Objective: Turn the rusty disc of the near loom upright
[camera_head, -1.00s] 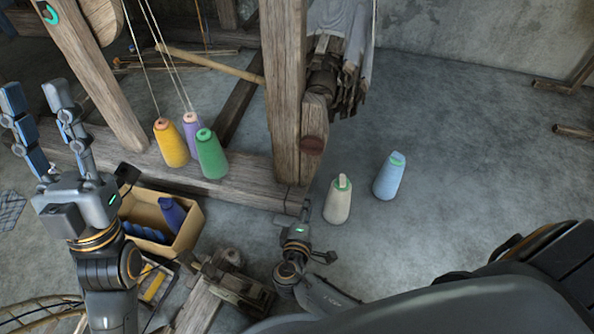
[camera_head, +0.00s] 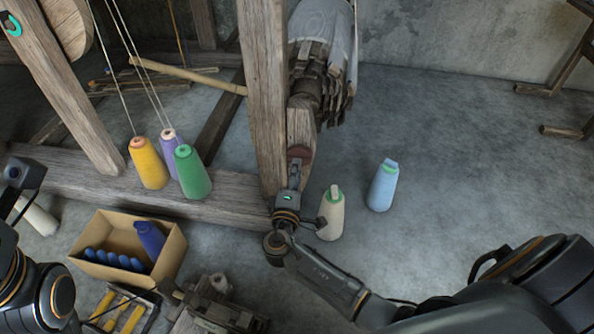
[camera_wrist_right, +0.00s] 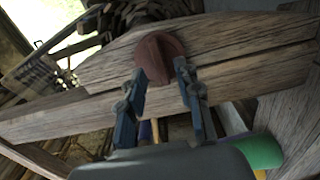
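The rusty disc (camera_head: 300,153) is a reddish-brown round knob on the face of the near loom's wooden post (camera_head: 263,95). In the right wrist view the disc (camera_wrist_right: 151,50) has a raised rib across it, running steeply, slightly tilted, across the wood grain. My right gripper (camera_wrist_right: 159,72) is open, its two fingers apart, with the tips at either side of the disc's lower part. I cannot tell whether they touch it. In the head view my right gripper (camera_head: 294,173) is just below the disc and partly hides it. My left gripper's fingers are out of view; only that arm shows at lower left.
A cream cone (camera_head: 331,218) stands close beside my right wrist, with a light blue cone (camera_head: 382,188) farther right. Yellow (camera_head: 149,163), purple and green (camera_head: 192,174) cones stand on the loom's base beam. A cardboard box (camera_head: 160,262) sits at lower left. Floor at right is clear.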

